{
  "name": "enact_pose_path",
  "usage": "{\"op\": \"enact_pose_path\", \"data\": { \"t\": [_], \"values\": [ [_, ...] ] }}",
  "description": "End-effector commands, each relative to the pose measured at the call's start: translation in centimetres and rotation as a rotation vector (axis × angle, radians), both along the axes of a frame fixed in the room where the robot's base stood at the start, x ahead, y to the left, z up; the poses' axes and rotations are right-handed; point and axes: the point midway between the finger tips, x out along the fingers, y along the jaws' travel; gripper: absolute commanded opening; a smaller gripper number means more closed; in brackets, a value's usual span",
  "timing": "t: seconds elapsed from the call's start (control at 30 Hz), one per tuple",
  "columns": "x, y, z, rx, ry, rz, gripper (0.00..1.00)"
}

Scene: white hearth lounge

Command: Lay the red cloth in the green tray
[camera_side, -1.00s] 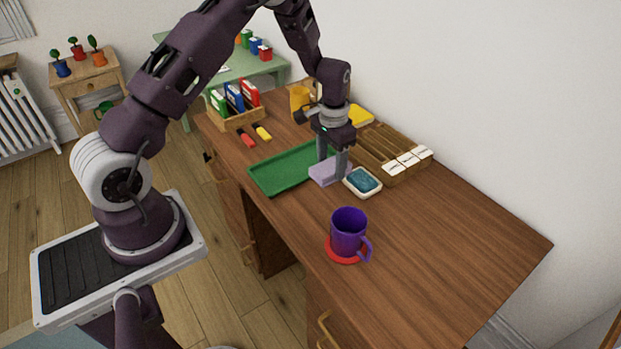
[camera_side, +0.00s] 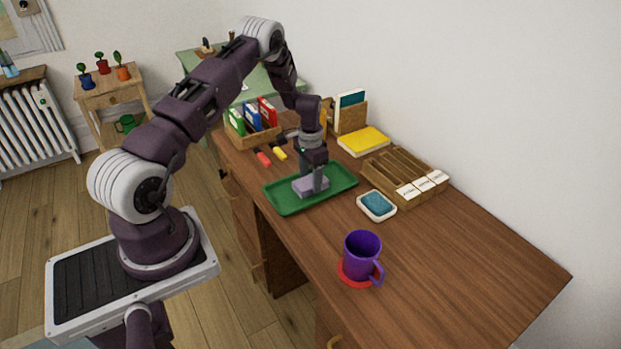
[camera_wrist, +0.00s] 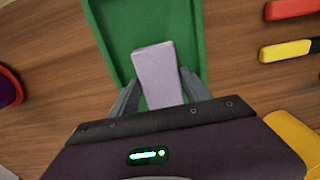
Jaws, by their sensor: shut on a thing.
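The green tray (camera_side: 283,203) lies on the wooden desk and also shows in the wrist view (camera_wrist: 112,30). My gripper (camera_side: 314,190) is over it, pointing down and shut on a flat pale lilac piece (camera_side: 302,186). In the wrist view the lilac piece (camera_wrist: 157,72) sits between the two fingers (camera_wrist: 160,90), over the tray floor. I cannot tell whether it touches the tray or is a cloth or a block. I see no red cloth; the red flat round thing (camera_side: 352,278) lies under the purple mug.
The purple mug (camera_side: 361,252) stands near the front. A white dish with a blue pad (camera_side: 377,205) and a slotted wooden box (camera_side: 405,175) are right of the tray. Red (camera_side: 263,158) and yellow (camera_side: 280,153) markers lie behind it. The front right desk is clear.

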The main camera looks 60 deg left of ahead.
Motion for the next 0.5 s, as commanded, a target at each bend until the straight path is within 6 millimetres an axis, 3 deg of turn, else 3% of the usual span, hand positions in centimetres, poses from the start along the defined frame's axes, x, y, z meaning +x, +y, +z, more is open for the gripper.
{"op": "enact_pose_path", "data": {
  "t": [0.27,0.3,0.37,0.5],
  "values": [
    [0.04,0.01,-0.2,0.001,-0.001,0.0,0.11],
    [0.05,0.02,-0.15,0.001,-0.001,0.0,0.63],
    [0.05,0.01,-0.14,0.001,-0.001,0.0,0.75],
    [0.05,0.01,-0.12,0.001,-0.001,0.0,0.77]
  ]
}}
